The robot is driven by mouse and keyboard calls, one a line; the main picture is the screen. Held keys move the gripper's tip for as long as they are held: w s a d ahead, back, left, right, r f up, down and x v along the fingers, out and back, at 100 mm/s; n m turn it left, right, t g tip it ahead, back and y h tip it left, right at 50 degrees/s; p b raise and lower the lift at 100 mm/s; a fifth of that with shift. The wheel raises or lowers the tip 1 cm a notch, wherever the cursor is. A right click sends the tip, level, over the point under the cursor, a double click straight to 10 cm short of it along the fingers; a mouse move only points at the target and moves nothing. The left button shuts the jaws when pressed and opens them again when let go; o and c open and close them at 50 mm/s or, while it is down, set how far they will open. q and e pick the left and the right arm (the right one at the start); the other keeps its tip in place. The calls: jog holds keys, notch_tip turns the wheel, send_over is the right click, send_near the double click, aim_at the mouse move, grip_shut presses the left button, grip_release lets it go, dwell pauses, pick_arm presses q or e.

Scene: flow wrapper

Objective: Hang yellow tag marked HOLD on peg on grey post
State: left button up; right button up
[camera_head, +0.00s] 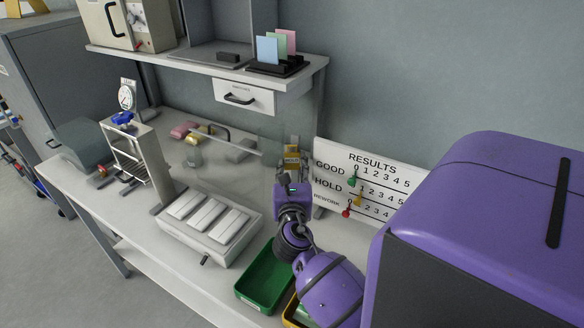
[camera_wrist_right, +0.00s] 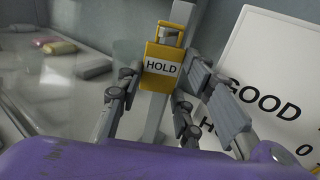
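The yellow tag marked HOLD (camera_wrist_right: 161,68) is upright in front of the grey post (camera_wrist_right: 190,22) in the right wrist view. A yellow loop tops it, and the loop's upper end is at the post. I cannot tell if the loop is around the peg, which is not clear. The tag also shows small in the head view (camera_head: 291,158). My right gripper (camera_wrist_right: 160,84) has its fingers spread on either side of the tag, with small gaps between finger and tag. In the head view, my right gripper (camera_head: 291,177) is just below the tag. My left gripper is not in view.
A white RESULTS board (camera_head: 335,160) stands close on the right of the post. A white tray of light blocks (camera_head: 250,232) and a green bin (camera_head: 246,290) are nearer. A shelf (camera_head: 310,70) overhangs the bench at the back. A clear panel stands left of the post.

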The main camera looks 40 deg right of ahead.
jog(key=o, duration=0.5)
jog(key=shift+c, duration=0.2)
jog(key=shift+s+a, duration=0.35)
jog(key=v, duration=1.1)
